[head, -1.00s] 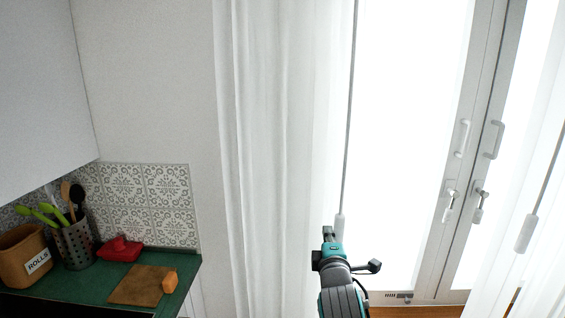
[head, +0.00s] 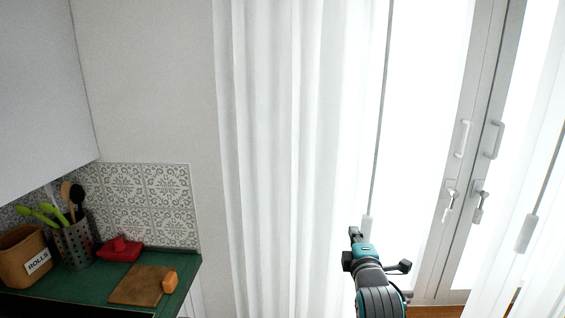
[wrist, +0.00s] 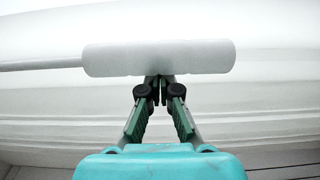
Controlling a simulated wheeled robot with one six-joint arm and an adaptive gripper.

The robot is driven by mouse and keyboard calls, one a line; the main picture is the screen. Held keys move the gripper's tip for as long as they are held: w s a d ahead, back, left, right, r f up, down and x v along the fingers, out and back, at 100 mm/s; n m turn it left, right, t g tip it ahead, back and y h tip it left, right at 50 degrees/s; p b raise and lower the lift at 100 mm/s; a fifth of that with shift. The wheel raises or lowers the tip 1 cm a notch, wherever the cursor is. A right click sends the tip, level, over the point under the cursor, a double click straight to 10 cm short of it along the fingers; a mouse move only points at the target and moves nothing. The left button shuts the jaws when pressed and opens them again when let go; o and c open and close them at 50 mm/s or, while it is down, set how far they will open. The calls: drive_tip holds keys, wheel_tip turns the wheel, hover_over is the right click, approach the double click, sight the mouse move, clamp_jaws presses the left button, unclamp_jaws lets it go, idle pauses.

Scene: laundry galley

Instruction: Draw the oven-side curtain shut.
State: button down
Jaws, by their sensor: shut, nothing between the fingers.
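The left white curtain (head: 290,150) hangs from the wall's edge across part of the bright glazed door. A thin grey wand (head: 379,130) hangs at its right edge and ends in a white handle (head: 366,228).
The glazed double door (head: 425,120) has projecting handles (head: 462,138) right of my gripper. At left, a green counter (head: 85,290) holds a rolls bin (head: 22,255), a utensil holder (head: 75,245), a red item (head: 120,250) and a board (head: 140,285). Bare glass lies between the curtains.

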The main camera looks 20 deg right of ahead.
drive_tip(key=s+d, duration=0.3)
drive_tip(key=d, duration=0.8)
drive_tip(key=s+d, duration=0.4)
drive_tip(key=d, duration=0.7)
drive_tip(key=s+d, duration=0.4)
drive_tip(key=d, duration=0.7)
drive_tip(key=shift+d, duration=0.2)
idle(1.8)
drive_tip(key=shift+w+a, duration=0.1)
drive_tip(key=a+v, duration=0.1)
drive_tip(key=v, duration=0.8)
idle(0.7)
drive_tip(key=shift+w+r, duration=0.1)
drive_tip(key=shift+w, duration=0.05)
